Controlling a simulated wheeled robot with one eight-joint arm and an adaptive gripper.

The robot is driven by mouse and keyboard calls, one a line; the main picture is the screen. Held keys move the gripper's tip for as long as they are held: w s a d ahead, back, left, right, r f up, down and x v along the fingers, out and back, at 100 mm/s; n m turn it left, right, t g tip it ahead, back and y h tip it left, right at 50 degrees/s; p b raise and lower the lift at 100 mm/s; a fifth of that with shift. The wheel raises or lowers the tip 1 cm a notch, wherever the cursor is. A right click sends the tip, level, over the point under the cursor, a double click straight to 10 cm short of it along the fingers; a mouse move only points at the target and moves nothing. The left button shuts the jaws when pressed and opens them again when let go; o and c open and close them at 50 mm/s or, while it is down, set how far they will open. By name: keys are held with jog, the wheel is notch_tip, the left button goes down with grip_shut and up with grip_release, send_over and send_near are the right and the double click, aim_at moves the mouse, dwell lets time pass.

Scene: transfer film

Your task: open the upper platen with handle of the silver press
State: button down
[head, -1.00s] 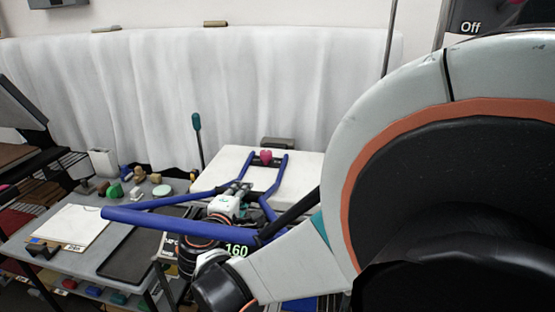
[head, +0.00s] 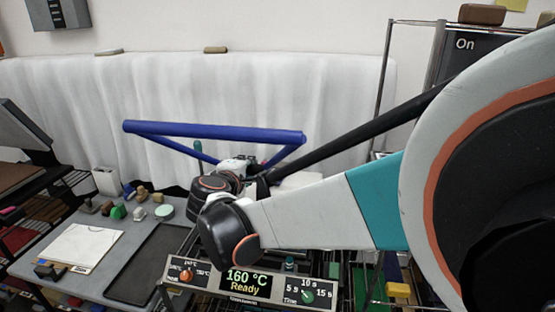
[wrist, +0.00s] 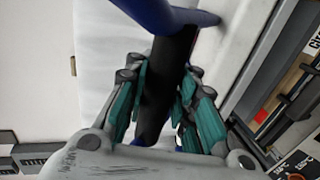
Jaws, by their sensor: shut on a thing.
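The press's front panel (head: 245,281) reads "160 °C Ready" at the bottom of the head view. The press's blue tubular handle frame (head: 215,132) stands raised above it. My gripper (head: 238,165) is at the lower part of this frame. In the wrist view its teal-padded fingers (wrist: 165,95) lie on both sides of a dark bar of the handle (wrist: 172,70), shut on it. Blue tube (wrist: 150,12) shows beyond that bar. The upper platen's underside is not visible; my arm and gripper hide much of the press.
A grey table (head: 60,270) at left holds a white sheet (head: 80,247), a dark tray (head: 148,265) and small coloured objects (head: 120,212). A white curtain (head: 290,95) hangs behind. A dark shelf (head: 30,195) is at far left. My arm fills the right side.

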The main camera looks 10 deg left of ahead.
jog(key=w+d+r+g+p, duration=0.1)
jog(key=w+r+g+p, duration=0.5)
jog(key=w+r+p, duration=0.8)
jog(key=shift+w+d+r, duration=0.25)
jog(key=shift+w+r, duration=1.6)
jog(key=shift+w, duration=1.5)
jog(key=c, duration=1.7)
grip_release()
jog(key=o, duration=0.4)
jog(key=shift+s, duration=0.15)
jog(key=shift+c, duration=0.2)
